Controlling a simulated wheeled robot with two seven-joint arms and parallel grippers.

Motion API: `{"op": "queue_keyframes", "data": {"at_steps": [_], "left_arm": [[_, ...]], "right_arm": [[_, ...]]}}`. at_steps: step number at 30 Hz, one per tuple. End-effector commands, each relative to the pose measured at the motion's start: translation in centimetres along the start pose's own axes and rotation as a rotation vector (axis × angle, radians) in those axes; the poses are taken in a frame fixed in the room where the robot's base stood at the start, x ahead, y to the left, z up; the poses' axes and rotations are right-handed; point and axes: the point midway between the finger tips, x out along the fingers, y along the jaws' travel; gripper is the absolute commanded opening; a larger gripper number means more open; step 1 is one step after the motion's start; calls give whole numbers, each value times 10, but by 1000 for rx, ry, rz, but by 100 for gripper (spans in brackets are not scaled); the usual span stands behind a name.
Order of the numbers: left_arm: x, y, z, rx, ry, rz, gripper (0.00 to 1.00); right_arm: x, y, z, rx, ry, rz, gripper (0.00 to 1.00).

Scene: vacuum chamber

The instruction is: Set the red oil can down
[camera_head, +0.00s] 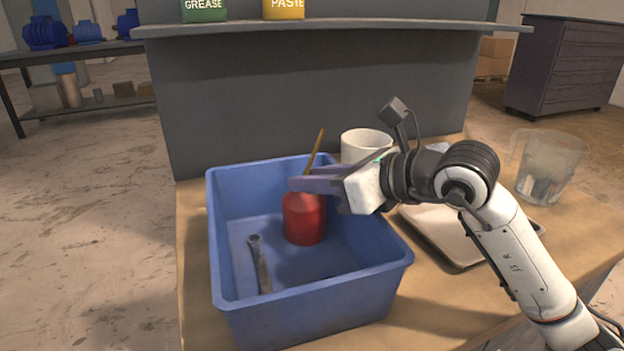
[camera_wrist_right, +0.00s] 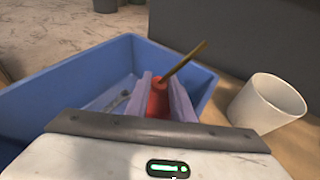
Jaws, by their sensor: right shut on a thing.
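The red oil can (camera_head: 305,218) has a rounded red body and a thin brass spout that points up. My right gripper (camera_head: 297,184) is shut on its upper part, inside the blue bin (camera_head: 310,318). In the right wrist view the can (camera_wrist_right: 158,100) shows between the two purple-grey fingers of the gripper (camera_wrist_right: 166,98). The can is upright and appears low in the bin, near its back. I cannot tell whether its base touches the bin floor. My left gripper is not in view.
A wrench (camera_head: 259,262) lies in the bin, left of the can. A white mug (camera_head: 366,145) stands behind the bin's right side. A pale tray (camera_head: 446,232) and a clear beaker (camera_head: 546,165) are to the right. A grey panel with a shelf (camera_head: 330,29) rises behind.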

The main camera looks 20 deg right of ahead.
Motion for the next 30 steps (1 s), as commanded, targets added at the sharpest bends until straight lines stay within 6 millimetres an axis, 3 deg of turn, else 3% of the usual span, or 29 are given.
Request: {"op": "queue_keyframes", "data": {"at_steps": [3,4,7,19,23,30], "left_arm": [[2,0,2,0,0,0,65],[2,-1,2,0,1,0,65],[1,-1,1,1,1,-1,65],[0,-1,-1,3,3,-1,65],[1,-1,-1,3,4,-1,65],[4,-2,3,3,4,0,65]], "right_arm": [[1,0,-1,-1,-2,0,0],[1,0,-2,0,1,0,23],[1,0,-2,0,1,0,40],[-4,0,0,-1,0,-1,40],[-24,-1,-1,-3,1,-3,40],[-77,-1,-2,-3,1,-4,40]]}}
